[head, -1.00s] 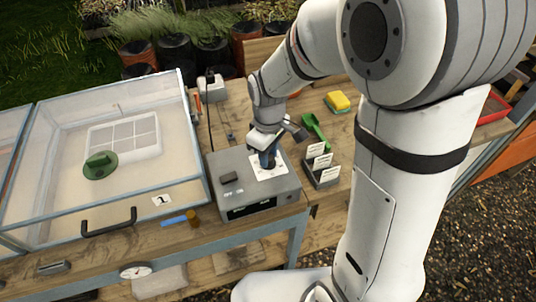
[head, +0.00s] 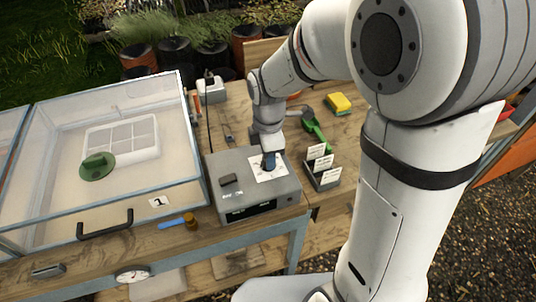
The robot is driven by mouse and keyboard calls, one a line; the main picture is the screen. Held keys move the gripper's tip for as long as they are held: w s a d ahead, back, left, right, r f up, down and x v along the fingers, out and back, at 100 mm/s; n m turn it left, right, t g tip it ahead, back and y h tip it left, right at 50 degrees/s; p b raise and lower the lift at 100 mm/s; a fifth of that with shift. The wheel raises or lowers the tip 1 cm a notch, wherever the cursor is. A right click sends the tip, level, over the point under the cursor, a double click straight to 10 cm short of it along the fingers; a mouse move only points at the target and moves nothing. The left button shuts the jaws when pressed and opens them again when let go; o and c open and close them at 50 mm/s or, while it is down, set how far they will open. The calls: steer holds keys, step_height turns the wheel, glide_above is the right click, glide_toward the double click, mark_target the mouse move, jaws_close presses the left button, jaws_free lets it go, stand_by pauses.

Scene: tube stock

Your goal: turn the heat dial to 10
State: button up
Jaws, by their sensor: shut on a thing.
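A grey control box (head: 226,205) stands on the wooden bench, right of the glazed frame. Its top carries a dark switch (head: 229,180) at the left and a white dial plate (head: 263,179) at the right. My gripper (head: 269,163) points down over the white plate. It is shut on the heat dial, which is mostly hidden by the fingers. The number the dial points to is too small and covered to read. The front of the box has a dark display strip (head: 251,211), whose text I cannot make out.
A glazed frame (head: 190,150) with a seed tray (head: 122,138) and green lid (head: 97,167) stands at left. White labels in a holder (head: 322,178), a green scoop (head: 317,132) and a yellow sponge (head: 340,102) lie right of the box.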

steer(key=shift+n, duration=0.6)
steer(key=o, duration=1)
steer(key=shift+r, duration=0.1)
step_height(320, 180, up, 8)
steer(key=shift+a+f, duration=0.1)
steer(key=shift+f, duration=0.05)
steer(key=s+d+m+t, duration=0.1)
steer(key=s+d+m, duration=0.3)
steer(key=m, duration=0.2)
steer(key=s+d+r+m, duration=0.1)
steer(key=s+d+m, duration=0.3)
steer(key=m, duration=0.3)
steer(key=s+d+m+t, duration=0.1)
steer(key=s+d+m, duration=0.2)
steer(key=m, duration=0.4)
steer(key=shift+s+d+r+t, duration=0.3)
steer(key=shift+s+d, duration=0.1)
steer(key=shift+s, duration=0.1)
steer(key=shift+s+d+f+m, duration=0.15)
steer(key=shift+s+m, duration=0.1)
steer(key=shift+m, duration=0.45)
steer(key=shift+c, duration=0.3)
